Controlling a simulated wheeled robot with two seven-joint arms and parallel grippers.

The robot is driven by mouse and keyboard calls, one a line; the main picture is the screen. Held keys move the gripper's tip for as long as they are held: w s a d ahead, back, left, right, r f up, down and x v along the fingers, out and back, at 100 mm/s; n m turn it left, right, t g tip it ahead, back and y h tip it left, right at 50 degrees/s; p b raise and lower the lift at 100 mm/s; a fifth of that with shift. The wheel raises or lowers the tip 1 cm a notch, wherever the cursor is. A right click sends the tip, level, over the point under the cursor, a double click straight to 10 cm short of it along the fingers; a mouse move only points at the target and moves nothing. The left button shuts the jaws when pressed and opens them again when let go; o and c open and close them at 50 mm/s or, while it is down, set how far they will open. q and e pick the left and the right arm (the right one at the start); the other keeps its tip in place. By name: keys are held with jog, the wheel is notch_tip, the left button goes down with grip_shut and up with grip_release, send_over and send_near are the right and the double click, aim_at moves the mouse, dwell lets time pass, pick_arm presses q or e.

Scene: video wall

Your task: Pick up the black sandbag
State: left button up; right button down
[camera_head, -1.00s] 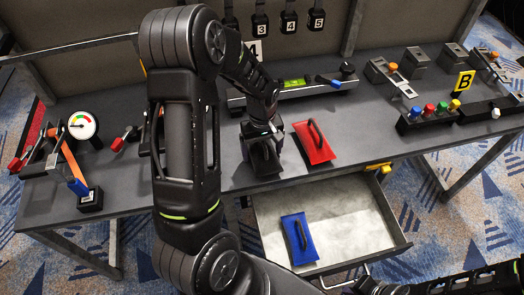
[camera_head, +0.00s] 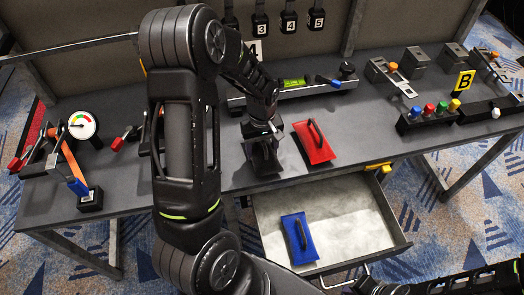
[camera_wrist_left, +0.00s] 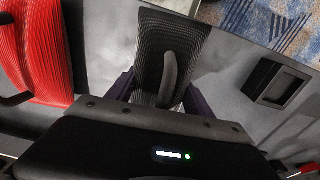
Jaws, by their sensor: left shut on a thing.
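The black sandbag (camera_head: 264,158) lies on the grey table, left of the red sandbag (camera_head: 314,142). My left gripper (camera_head: 262,140) reaches down over it and is shut on its raised handle. In the left wrist view the black sandbag (camera_wrist_left: 180,42) shows ribbed, with its curved handle between the fingers of my left gripper (camera_wrist_left: 158,92). Whether its underside touches the table is hard to tell. My right gripper is not in view; only part of an arm shows at the lower right of the head view.
A blue sandbag (camera_head: 299,239) lies in the open drawer (camera_head: 350,222) below the table's front edge. A gauge (camera_head: 82,125) and clamps stand at the left. A button box (camera_head: 430,116) is at the right. A device with a green level (camera_head: 294,82) lies behind.

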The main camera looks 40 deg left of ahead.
pick_arm(q)
grip_shut()
jog(key=shift+w+r, duration=0.1)
jog(key=shift+r, duration=0.05)
jog(key=shift+r, duration=0.2)
notch_tip(320, 180, up, 9)
jog(key=shift+r+b, duration=0.2)
jog(key=shift+b, duration=0.2)
dwell(0.7)
